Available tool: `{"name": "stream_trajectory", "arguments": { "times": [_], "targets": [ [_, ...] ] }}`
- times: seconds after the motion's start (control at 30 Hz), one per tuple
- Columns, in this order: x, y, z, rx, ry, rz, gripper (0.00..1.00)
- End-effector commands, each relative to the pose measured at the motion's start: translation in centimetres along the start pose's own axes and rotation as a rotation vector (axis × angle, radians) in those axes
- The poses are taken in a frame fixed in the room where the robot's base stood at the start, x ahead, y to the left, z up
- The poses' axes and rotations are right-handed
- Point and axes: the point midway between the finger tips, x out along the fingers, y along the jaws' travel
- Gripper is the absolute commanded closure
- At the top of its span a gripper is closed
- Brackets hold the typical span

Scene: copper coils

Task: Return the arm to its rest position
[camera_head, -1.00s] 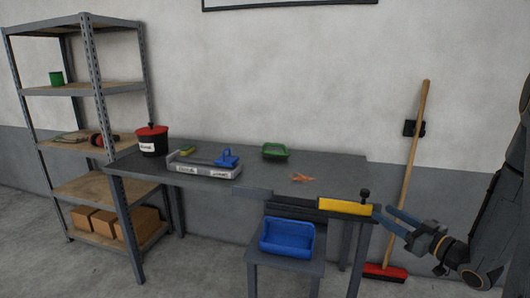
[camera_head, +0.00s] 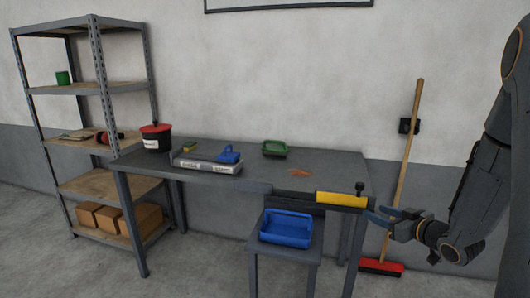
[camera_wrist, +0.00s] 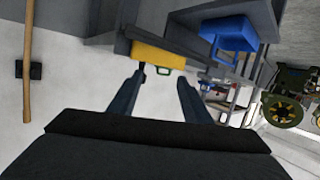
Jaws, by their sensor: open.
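My gripper (camera_head: 388,219) is at the right in the head view, beside the right end of the workbench. Its two fingers are apart with nothing between them. In the wrist view my gripper (camera_wrist: 158,98) also shows two spread, empty fingers, with the yellow block (camera_wrist: 160,56) beyond them. In the head view the yellow block (camera_head: 341,199) is at the bench's front right edge. Copper-coloured pieces (camera_head: 301,173) lie on the workbench top (camera_head: 335,172).
A blue bin (camera_head: 286,230) stands on a small stand before the bench. A broom (camera_head: 406,170) leans on the wall behind my arm. Shelves (camera_head: 92,88) stand left.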

Motion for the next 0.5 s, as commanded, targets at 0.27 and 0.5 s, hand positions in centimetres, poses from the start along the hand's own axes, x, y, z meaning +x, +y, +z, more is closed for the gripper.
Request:
{"name": "stream_trajectory", "arguments": {
  "times": [0.27,0.5],
  "targets": [
    [-0.1,-2.2,0.1,-0.001,-0.312,0.149,0.55],
    [-5.6,-8.3,1.6,0.092,-0.681,0.255,0.55]
  ]
}}
